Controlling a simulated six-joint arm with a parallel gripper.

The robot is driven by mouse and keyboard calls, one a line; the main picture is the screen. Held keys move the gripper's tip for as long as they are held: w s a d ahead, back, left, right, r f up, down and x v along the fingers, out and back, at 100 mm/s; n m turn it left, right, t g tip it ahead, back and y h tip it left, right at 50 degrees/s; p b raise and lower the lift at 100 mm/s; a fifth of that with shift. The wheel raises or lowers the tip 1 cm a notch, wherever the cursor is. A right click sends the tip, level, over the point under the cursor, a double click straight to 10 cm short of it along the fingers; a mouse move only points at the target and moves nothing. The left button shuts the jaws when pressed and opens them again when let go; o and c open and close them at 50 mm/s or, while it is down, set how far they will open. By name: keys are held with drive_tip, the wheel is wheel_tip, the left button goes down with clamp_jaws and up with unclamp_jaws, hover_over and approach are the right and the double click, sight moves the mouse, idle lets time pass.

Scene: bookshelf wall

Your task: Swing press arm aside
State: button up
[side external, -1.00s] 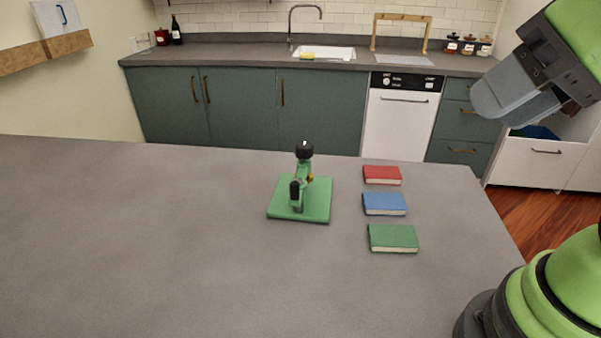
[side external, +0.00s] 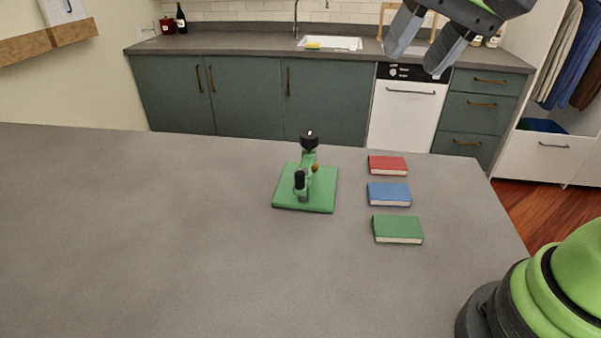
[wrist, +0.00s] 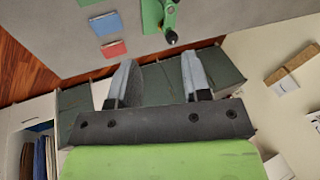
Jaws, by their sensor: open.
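A small press with a green square base (side external: 318,203) stands on the grey table. Its green press arm (side external: 309,160) has a black knob (side external: 309,139) at the top and a dark grip lower down at the front. In the wrist view the press arm (wrist: 169,18) shows at the top, with part of the base beside it. My gripper (side external: 415,45) is open and empty, high above and to the right of the press, clear of it. In the wrist view my gripper's two fingers (wrist: 158,72) are spread apart with nothing between them.
A red book (side external: 388,165), a blue book (side external: 389,194) and a green book (side external: 398,229) lie in a column right of the press. The table left of the press is clear. Cabinets and a sink counter stand behind the table.

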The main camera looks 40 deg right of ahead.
drive_tip(key=w+a+f+m+g, duration=0.2)
drive_tip(key=w+f, duration=0.3)
drive_tip(key=w, duration=0.4)
drive_tip(key=m+g+h, duration=0.2)
drive_tip(key=m, duration=0.1)
hover_over(300, 172)
wheel_tip(300, 172, down, 9)
drive_tip(key=shift+f, duration=0.1)
wheel_tip(300, 172, down, 10)
drive_tip(key=shift+f, duration=0.15)
drive_tip(key=shift+c, duration=0.4)
clamp_jaws()
